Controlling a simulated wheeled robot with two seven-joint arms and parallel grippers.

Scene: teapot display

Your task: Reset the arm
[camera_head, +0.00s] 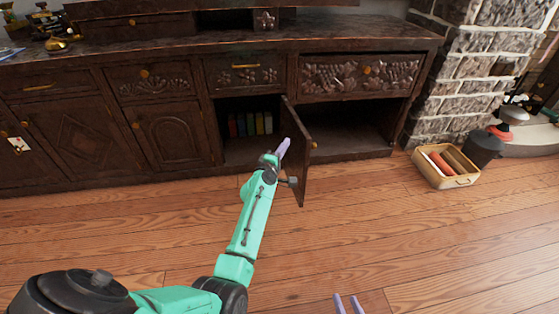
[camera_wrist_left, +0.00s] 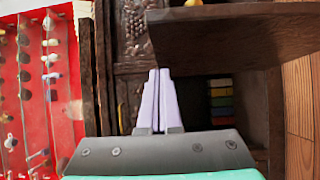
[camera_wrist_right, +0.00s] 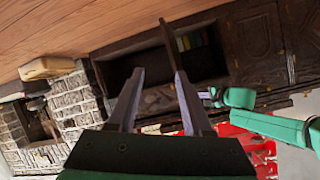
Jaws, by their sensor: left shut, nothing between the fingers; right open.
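My left arm reaches out from the lower left in the head view. Its gripper (camera_head: 282,148) is shut and empty, close to the open door (camera_head: 300,155) of the dark wooden cabinet (camera_head: 160,90). In the left wrist view, the shut purple fingers (camera_wrist_left: 158,100) point toward the cabinet, with the door panel (camera_wrist_left: 235,35) above. I cannot tell whether they touch the door. My right gripper (camera_head: 347,304) shows only its fingertips at the bottom edge of the head view. In the right wrist view, its fingers (camera_wrist_right: 150,75) are spread apart with nothing between them.
Several colored books (camera_head: 250,123) stand inside the open compartment. A tray with rolled items (camera_head: 445,166) sits on the floor beside the stone fireplace (camera_head: 465,75). A dark bucket (camera_head: 482,149) stands behind it. The wooden floor (camera_head: 400,230) in front is clear.

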